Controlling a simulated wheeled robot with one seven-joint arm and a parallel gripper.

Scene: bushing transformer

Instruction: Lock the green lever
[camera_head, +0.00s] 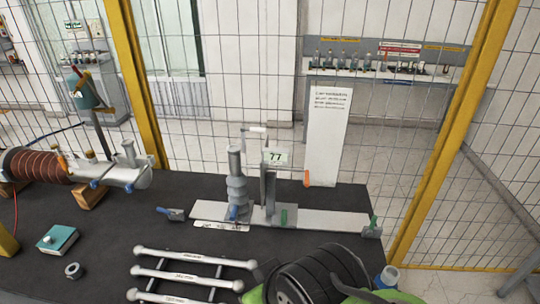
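Two small green handles show on the grey metal fixture (325,218) on the dark bench. One green handle (283,216) stands near the fixture's middle, by the upright post. The other green handle (373,222) stands upright on the clamp at the plate's right end. I cannot tell which is the green lever, or whether either is locked. A blue handle (233,213) sits at the foot of the grey insulator column (236,165). An orange handle (307,178) stands behind the plate. My gripper is not in view.
A dark ribbed round object (308,277) with green parts fills the bottom right foreground. A rack of white rods (195,256) lies front left. A teal box (58,240) and a nut (73,270) lie further left. A yellow-framed mesh fence (137,85) stands behind the bench.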

